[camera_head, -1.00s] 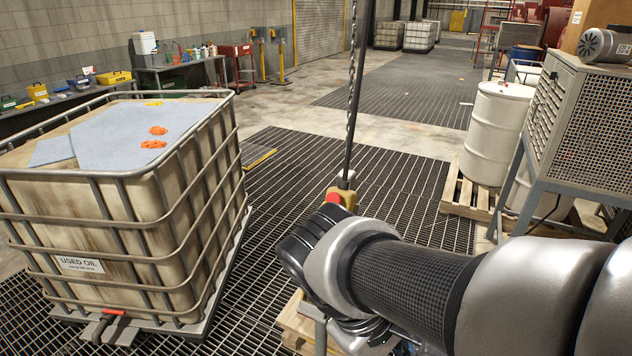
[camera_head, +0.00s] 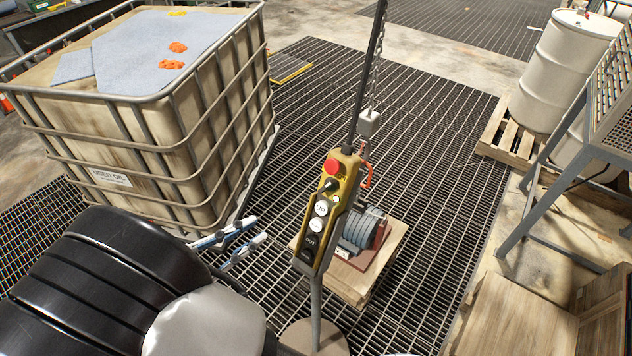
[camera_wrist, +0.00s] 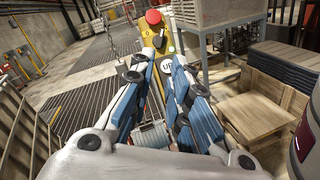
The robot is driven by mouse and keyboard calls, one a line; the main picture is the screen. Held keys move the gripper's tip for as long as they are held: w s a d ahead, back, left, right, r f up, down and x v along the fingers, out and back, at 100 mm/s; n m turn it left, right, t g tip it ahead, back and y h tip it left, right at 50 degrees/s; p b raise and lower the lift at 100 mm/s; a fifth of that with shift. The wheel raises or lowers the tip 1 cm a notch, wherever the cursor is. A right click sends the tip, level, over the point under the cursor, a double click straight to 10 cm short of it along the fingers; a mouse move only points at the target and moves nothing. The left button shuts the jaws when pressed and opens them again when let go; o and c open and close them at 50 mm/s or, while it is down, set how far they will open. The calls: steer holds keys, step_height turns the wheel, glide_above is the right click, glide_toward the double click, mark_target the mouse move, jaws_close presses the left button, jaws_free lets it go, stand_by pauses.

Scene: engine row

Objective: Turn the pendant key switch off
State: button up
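In the wrist view, the key switch (camera_wrist: 159,40) shows just beyond the fingertips (camera_wrist: 154,59), below the red button (camera_wrist: 153,16). The fingers partly hide the pendant's lower body. The key's exact setting is too small to tell.
A caged used-oil tank (camera_head: 185,130) stands at the left. A hoist-like device (camera_head: 364,232) sits on a wooden block behind the pendant. A white drum (camera_head: 562,75) on a pallet and a metal stand (camera_head: 572,150) are at the right.

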mark_target(325, 187)
steer(key=x, duration=1.5)
steer(key=shift+w+d, duration=0.25)
steer(key=shift+d, duration=0.05)
jaws_close()
